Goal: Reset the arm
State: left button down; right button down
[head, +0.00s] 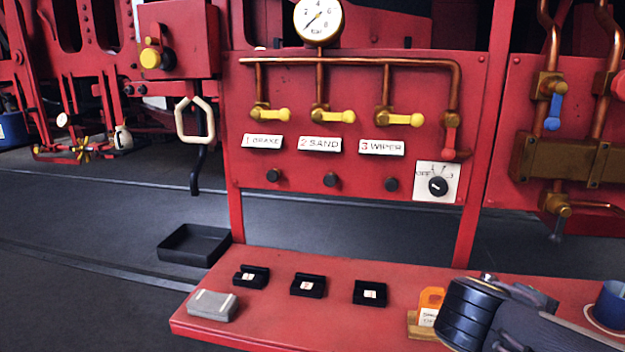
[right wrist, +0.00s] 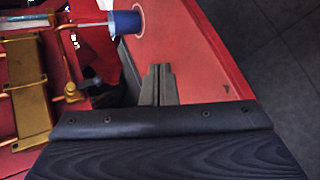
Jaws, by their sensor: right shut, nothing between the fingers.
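My right arm reaches in at the lower right of the head view, its dark wrist over the right part of the red bench (head: 270,290). My right gripper (right wrist: 158,80) shows in the right wrist view with its two grey fingers together and nothing between them. Its fingertips are beside the red bench top, near a blue cup (right wrist: 125,22). In the head view the fingers cannot be made out. The blue cup (head: 610,303) also stands at the right edge there, partly cut off. My left gripper is not in view.
A red panel (head: 300,190) with yellow-handled valves, a gauge (head: 318,20) and a dial (head: 438,186) stands behind the bench. Several black holders, a grey block (head: 212,305) and an orange tag (head: 431,298) are on the bench. A black tray (head: 194,257) lies left.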

jog(key=s+a+f+m+g+y, duration=0.1)
jog(key=s+f+y, duration=0.45)
jog(key=f, duration=0.25)
jog(key=s+a+f+m+t+y, duration=0.1)
jog(key=s+a+f+m+y, duration=0.25)
jog(key=a, duration=0.25)
jog(key=s+a+f+m+t+y, duration=0.1)
jog(key=s+a+f+m+y, duration=0.1)
jog(key=s+a+m+y, duration=0.25)
notch_tip(320, 180, up, 16)
jog(key=a+n+y+p, duration=0.1)
jog(key=a+p, duration=0.1)
jog(key=p, duration=1.4)
jog(key=shift+w+a+n+t, duration=0.2)
jog(key=shift+w+n+t, duration=0.1)
jog(key=shift+w, duration=0.15)
